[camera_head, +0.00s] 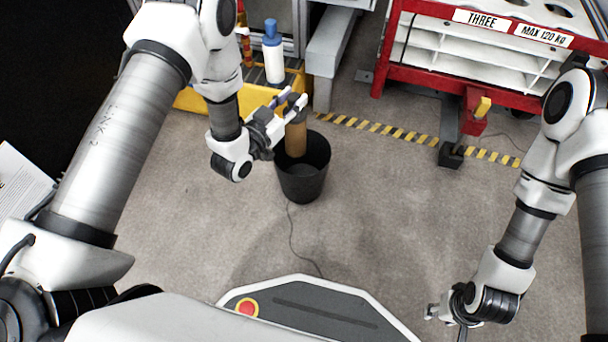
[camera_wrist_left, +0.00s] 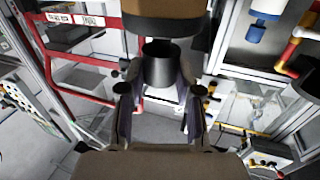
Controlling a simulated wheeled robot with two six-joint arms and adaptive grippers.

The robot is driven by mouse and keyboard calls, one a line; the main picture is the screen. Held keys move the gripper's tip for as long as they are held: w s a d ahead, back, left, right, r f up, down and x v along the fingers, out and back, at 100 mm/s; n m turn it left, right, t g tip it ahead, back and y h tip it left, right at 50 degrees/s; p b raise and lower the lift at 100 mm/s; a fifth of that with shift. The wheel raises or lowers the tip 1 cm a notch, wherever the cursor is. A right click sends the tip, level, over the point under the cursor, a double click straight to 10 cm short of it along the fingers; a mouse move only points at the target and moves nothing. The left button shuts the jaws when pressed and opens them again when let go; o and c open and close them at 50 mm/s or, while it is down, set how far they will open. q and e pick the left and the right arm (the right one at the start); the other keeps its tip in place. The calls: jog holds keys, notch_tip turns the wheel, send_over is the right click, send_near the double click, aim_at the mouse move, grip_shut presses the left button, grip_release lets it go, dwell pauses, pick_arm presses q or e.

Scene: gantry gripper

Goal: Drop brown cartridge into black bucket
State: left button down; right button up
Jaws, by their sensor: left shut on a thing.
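The brown cartridge (camera_head: 295,140) hangs upright in my left gripper (camera_head: 292,106), which is shut on its dark upper end. The black bucket (camera_head: 302,186) stands on the floor directly below, and the cartridge's lower end overlaps the bucket's opening in the head view. I cannot tell exactly how deep it reaches. In the left wrist view the fingers (camera_wrist_left: 158,100) are on both sides of the cartridge's dark end (camera_wrist_left: 160,66), with its brown body (camera_wrist_left: 165,14) at the top edge. My right gripper (camera_head: 446,318) is low at the right, far from the bucket; its jaw opening is unclear.
A yellow platform (camera_head: 195,101) with a white bottle with a blue cap (camera_head: 273,62) stands behind the bucket. A red and white rack (camera_head: 420,68) stands at the back right. A cable (camera_head: 297,240) lies on the floor. The floor right of the bucket is clear.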

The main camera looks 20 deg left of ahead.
pick_arm(q)
notch_tip(320, 180, down, 5)
jog(key=b, duration=0.3)
jog(key=shift+f+b, duration=0.1)
jog(key=shift+b, duration=0.3)
jog(key=c, duration=0.7)
grip_release()
jog(key=v, duration=1.2)
